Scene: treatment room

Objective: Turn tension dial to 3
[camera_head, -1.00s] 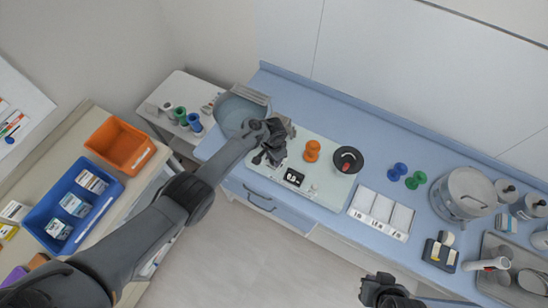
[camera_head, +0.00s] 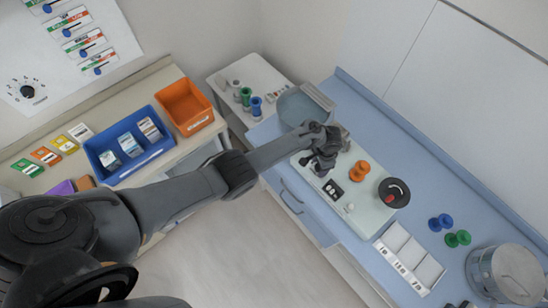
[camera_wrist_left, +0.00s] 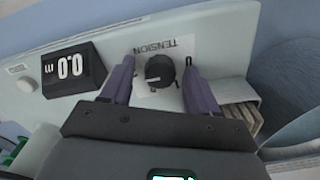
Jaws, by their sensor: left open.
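The tension dial (camera_wrist_left: 159,71) is a small black round knob on a white label reading TENSION, shown upside down in the left wrist view. My left gripper (camera_wrist_left: 159,62) is open, with one purple finger on each side of the dial. Small gaps seem to show between fingers and knob. I cannot read a scale or pointer setting. In the head view my left gripper (camera_head: 322,163) is over the far left part of the pale device panel (camera_head: 372,217) and hides the dial. A black display (camera_wrist_left: 73,67) beside it appears to show 0.0. My right gripper is out of view.
An orange knob (camera_head: 359,170) and a black disc with a red mark (camera_head: 393,192) stand on the same panel. A grey-blue bin (camera_head: 300,106) is close behind the gripper. Blue (camera_head: 440,221) and green (camera_head: 457,238) spools and a white tray (camera_head: 398,239) are to the right.

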